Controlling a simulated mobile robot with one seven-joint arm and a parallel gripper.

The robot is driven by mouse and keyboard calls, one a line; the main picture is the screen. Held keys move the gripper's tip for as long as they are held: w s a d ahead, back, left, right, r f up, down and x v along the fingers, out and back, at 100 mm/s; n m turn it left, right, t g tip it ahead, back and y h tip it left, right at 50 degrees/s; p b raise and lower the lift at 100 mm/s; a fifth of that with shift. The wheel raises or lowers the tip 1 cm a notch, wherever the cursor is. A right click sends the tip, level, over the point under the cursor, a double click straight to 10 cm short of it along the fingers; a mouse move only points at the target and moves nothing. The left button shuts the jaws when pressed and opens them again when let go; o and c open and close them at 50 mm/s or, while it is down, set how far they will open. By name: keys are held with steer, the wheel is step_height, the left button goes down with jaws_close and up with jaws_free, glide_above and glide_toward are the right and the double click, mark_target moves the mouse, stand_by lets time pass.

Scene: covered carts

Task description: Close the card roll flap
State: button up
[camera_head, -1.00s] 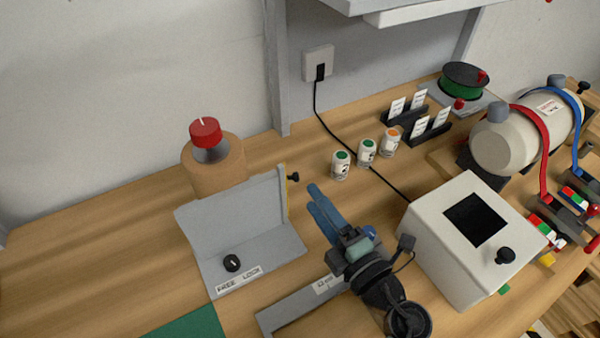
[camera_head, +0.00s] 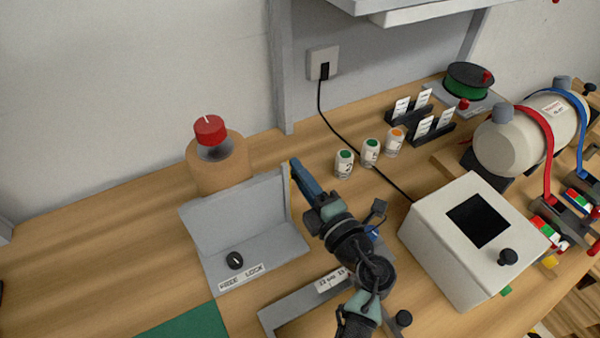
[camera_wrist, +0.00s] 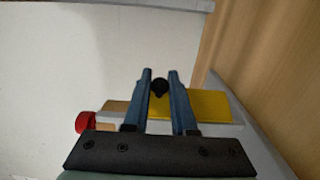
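The brown card roll (camera_head: 217,172) stands at the back left, with a red knob (camera_head: 210,130) on top. In front of it is the grey angled stand (camera_head: 235,217) with a dial and a "FREE LOCK" label. The flap appears as a yellow plate (camera_wrist: 210,104) in the wrist view, with a black knob (camera_wrist: 159,88). In the head view only a thin yellow edge shows at the stand's right side; the knob is hidden behind my fingers. My gripper (camera_head: 297,168) is at that edge. In the wrist view its blue fingers (camera_wrist: 159,74) are apart, one either side of the knob.
A white box (camera_head: 455,255) with a dark screen stands right of my arm. Several small jars (camera_head: 371,153) and card holders (camera_head: 432,130) stand behind. A black cable crosses the table from the wall socket (camera_head: 323,62). A grey bracket (camera_head: 290,307) lies in front.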

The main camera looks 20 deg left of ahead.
jaws_close()
steer(key=shift+s+a+n+g+y+b, duration=0.1)
steer(key=shift+a+n+g+y+b, duration=0.15)
steer(key=shift+n+g+y+b, duration=0.6)
steer(key=shift+w+a+n+g+y+b, duration=0.1)
steer(key=shift+a+n+g+y+b, duration=0.2)
steer(key=shift+n+g, duration=0.7)
steer(key=shift+s+a+n+g+y+b, duration=0.15)
steer(key=shift+n+g+y+b, duration=0.4)
steer(key=shift+g, duration=0.8)
steer(key=o, duration=0.6)
jaws_free()
steer(key=shift+c, duration=0.2)
